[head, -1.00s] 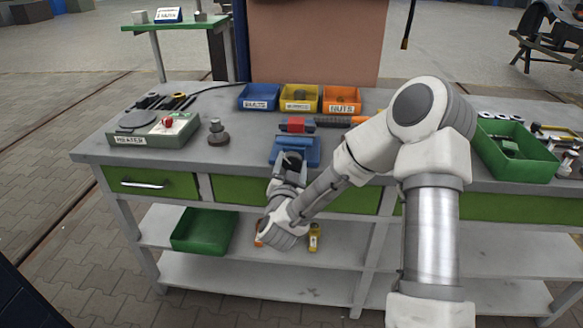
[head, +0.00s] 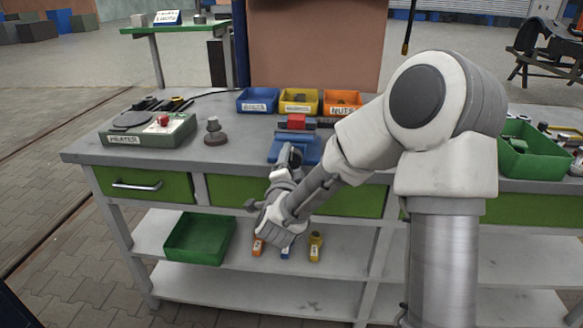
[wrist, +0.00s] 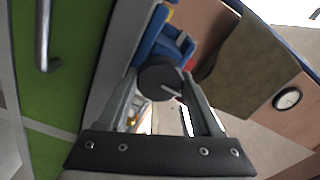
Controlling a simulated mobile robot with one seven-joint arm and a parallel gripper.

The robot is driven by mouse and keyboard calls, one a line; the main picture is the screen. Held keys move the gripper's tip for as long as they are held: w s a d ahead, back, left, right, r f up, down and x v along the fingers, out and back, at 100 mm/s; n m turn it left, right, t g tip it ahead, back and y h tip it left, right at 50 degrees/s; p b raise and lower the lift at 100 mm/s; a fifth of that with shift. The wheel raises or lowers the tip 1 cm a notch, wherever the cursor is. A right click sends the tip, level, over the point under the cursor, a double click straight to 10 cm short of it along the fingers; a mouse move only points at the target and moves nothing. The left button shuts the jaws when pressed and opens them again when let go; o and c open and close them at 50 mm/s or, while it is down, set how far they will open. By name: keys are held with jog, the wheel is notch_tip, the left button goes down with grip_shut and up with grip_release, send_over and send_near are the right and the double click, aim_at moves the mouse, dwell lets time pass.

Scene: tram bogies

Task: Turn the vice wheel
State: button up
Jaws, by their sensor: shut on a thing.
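The blue vice (head: 307,150) stands at the front edge of the workbench, with a red block (head: 296,121) on top. It also shows in the wrist view (wrist: 164,42). The vice wheel (wrist: 160,80) is a dark round disc on the near side of the vice. In the wrist view it sits between the fingertips of my gripper (wrist: 162,88), which is shut on it. In the head view my gripper (head: 288,158) reaches the front of the vice, and my wrist and fingers hide most of the wheel.
Blue (head: 257,101), yellow (head: 299,102) and orange bins (head: 342,103) stand behind the vice. A heater box (head: 147,132) is at left, a green tray (head: 528,150) at right. Drawers (head: 144,186) lie below the top. A shelf holds a green bin (head: 199,238) and small bottles (head: 316,246).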

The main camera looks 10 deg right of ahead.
jog(key=shift+m, duration=0.5)
jog(key=o, duration=1.4)
jog(key=shift+s+b, duration=0.15)
jog(key=shift+b, duration=0.15)
